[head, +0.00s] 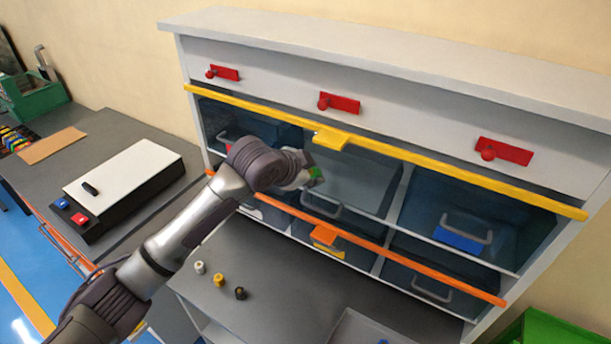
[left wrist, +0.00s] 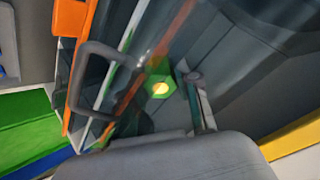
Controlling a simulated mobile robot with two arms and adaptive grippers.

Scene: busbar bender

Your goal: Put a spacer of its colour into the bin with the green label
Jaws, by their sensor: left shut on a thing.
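My left gripper (head: 310,177) is shut on a green spacer (head: 315,173), in front of the upper middle bin (head: 352,186) of the cabinet. In the left wrist view the green spacer (left wrist: 158,86) shows as a hexagon with a bright yellow centre, at the fingertips. A bin handle (left wrist: 88,82) is to its left there. I cannot tell whether the spacer is inside the bin's opening or just before it. No green label is clearly visible; my gripper covers part of the upper middle bin's front. My right gripper is not in view.
White (head: 199,267), yellow (head: 219,280) and black (head: 240,293) spacers stand on the grey worktop (head: 290,300). A yellow bar (head: 420,169) and an orange bar (head: 400,257) cross the cabinet front. The upper right bin has a blue label (head: 458,236).

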